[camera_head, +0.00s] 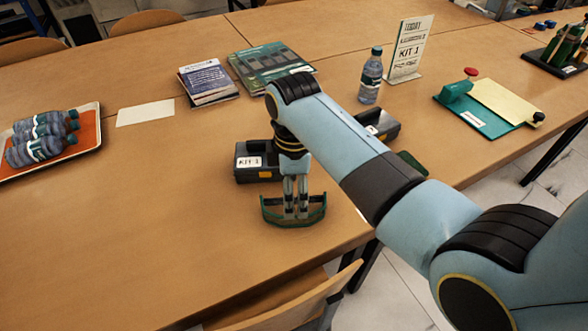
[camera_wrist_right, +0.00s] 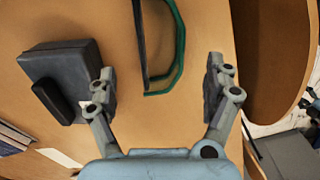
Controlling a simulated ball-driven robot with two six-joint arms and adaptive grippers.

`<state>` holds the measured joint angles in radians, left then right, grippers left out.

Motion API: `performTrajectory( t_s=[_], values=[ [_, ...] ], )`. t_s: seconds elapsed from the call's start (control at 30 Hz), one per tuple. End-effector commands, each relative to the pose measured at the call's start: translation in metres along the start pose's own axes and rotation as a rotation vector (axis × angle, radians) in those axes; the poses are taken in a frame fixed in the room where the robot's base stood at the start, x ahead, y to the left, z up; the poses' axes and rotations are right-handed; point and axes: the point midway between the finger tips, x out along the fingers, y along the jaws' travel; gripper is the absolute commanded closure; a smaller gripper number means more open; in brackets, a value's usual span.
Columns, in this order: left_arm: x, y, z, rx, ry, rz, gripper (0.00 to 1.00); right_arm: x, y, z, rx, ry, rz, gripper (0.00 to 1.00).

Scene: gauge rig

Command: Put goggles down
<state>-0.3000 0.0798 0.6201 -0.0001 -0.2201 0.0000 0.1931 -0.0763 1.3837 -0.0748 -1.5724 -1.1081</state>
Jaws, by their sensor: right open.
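The goggles, with a green frame and a dark strap or edge, are on the table near its front edge in the head view (camera_head: 318,212). They also show in the right wrist view (camera_wrist_right: 181,50), between the fingers and apart from both. My right gripper (camera_head: 296,210) is over the goggles, pointing down. In the right wrist view (camera_wrist_right: 160,72) its fingers are spread wide and hold nothing. The fingers hide part of the goggles in the head view. My left gripper is not in view.
A black case (camera_head: 245,174) labelled KIT stands just behind the goggles; my arm partly covers another dark case (camera_head: 388,132). A bottle (camera_head: 371,76), sign (camera_head: 410,48), booklets (camera_head: 208,82) and bottle tray (camera_head: 92,146) lie farther off. A chair (camera_head: 290,305) is at the front edge. The left-front table is clear.

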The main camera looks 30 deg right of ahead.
Motion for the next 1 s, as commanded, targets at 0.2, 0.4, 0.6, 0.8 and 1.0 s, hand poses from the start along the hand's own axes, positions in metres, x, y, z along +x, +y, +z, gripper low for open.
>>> performTrajectory(
  t_s=[0.2,0.4,0.6,0.8,1.0],
  values=[
    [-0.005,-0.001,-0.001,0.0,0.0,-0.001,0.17,-0.041,0.0,0.0,0.0,0.0,0.001,0.15],
    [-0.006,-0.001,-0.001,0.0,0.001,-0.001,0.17,-0.054,0.0,0.0,0.001,-0.001,-0.001,0.15],
    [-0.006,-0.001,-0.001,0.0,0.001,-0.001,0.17,-0.055,0.0,0.0,0.0,-0.002,-0.001,0.15],
    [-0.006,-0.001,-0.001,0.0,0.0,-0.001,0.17,-0.055,0.0,0.0,0.0,-0.001,-0.001,0.15],
    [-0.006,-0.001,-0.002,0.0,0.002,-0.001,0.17,-0.055,0.0,0.0,0.0,-0.002,-0.001,0.15]
  ],
)
